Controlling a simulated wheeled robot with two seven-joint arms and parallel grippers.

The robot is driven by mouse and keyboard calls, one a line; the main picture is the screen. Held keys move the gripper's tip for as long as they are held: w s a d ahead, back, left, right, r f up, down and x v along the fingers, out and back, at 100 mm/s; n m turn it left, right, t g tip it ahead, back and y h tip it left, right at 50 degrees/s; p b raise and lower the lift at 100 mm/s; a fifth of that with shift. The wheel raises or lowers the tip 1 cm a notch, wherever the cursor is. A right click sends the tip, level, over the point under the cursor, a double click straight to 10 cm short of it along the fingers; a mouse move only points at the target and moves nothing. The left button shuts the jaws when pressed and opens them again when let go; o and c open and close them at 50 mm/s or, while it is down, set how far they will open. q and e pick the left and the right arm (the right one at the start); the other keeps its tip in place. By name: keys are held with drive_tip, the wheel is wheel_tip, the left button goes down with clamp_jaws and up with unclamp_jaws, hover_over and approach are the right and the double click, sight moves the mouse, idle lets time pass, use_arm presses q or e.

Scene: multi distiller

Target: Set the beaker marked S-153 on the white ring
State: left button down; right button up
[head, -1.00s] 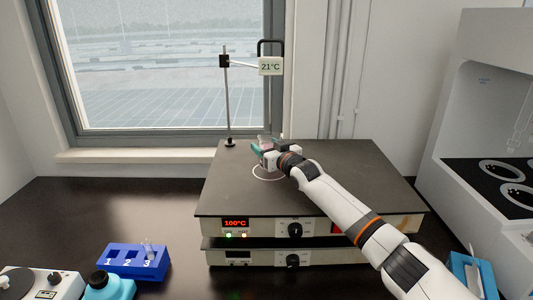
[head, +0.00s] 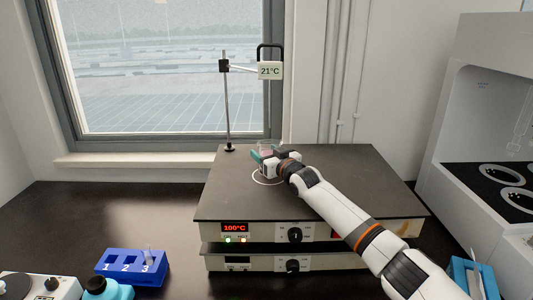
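A small clear vessel with a pinkish tint, seemingly a beaker (head: 267,147), is at my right gripper (head: 267,154) on the hot plate's top. The teal fingers are around or beside it; the wrist hides much of it. No marking can be read, and I cannot tell whether the fingers press on it or whether it touches the plate. The white ring (head: 266,184) is drawn on the dark plate top (head: 330,165); its near arc shows just in front of the gripper, and its far part is hidden. My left gripper is not in view.
The hot plate's display (head: 235,227) reads 100°C. A stand (head: 227,105) holds a 21°C sign (head: 270,71) behind the gripper. A blue numbered rack (head: 133,267) and a teal bottle (head: 108,289) stand front left. The plate's left part is clear.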

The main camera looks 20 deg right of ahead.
drive_tip(key=shift+f+b, duration=0.35)
drive_tip(key=shift+f, duration=0.2)
drive_tip(key=o, duration=1.3)
drive_tip(key=shift+f, duration=0.1)
